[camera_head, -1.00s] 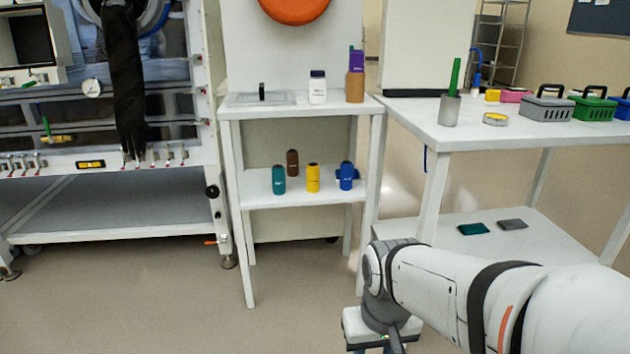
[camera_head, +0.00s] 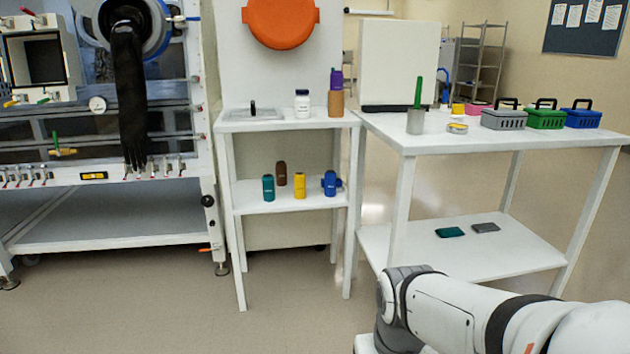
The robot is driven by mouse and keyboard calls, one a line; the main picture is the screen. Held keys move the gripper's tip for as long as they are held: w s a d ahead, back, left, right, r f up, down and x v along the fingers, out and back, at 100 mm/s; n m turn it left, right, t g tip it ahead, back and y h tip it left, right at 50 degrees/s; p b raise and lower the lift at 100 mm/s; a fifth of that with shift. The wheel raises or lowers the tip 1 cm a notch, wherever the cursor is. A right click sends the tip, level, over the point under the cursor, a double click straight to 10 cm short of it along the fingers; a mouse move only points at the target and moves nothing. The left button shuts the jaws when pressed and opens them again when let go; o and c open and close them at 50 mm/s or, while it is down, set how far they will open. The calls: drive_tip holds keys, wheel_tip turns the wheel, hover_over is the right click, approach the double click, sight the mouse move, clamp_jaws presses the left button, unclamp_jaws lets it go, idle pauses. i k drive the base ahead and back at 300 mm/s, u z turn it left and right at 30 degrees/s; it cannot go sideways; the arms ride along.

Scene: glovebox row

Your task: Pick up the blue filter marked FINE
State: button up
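A blue canister-shaped filter (camera_head: 330,184) stands upright on the lower shelf (camera_head: 246,197) of the white stand, at the right end of a small group. Blue parts stick out on both sides of it; I cannot tell whether they belong to it or to something behind. Its label is too small to read. To its left stand a yellow filter (camera_head: 299,186), a brown one (camera_head: 281,174) farther back, and a teal one (camera_head: 268,188). My arm shows at the lower right, well in front of the shelf. My gripper is below the picture's edge.
The stand's top (camera_head: 230,124) carries a white bottle (camera_head: 302,104) and a brown and purple stack (camera_head: 336,103). A white table (camera_head: 490,142) with baskets stands at right. The glovebox (camera_head: 100,190) is at left. Floor (camera_head: 150,300) before the stand is clear.

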sight(329, 175)
drive_tip(key=z, duration=0.35)
drive_tip(key=i, duration=1.75)
drive_tip(key=u, duration=0.4)
drive_tip(key=k, duration=0.8)
drive_tip(key=u, duration=0.2)
drive_tip(key=i, duration=0.8)
drive_tip(key=z, duration=0.1)
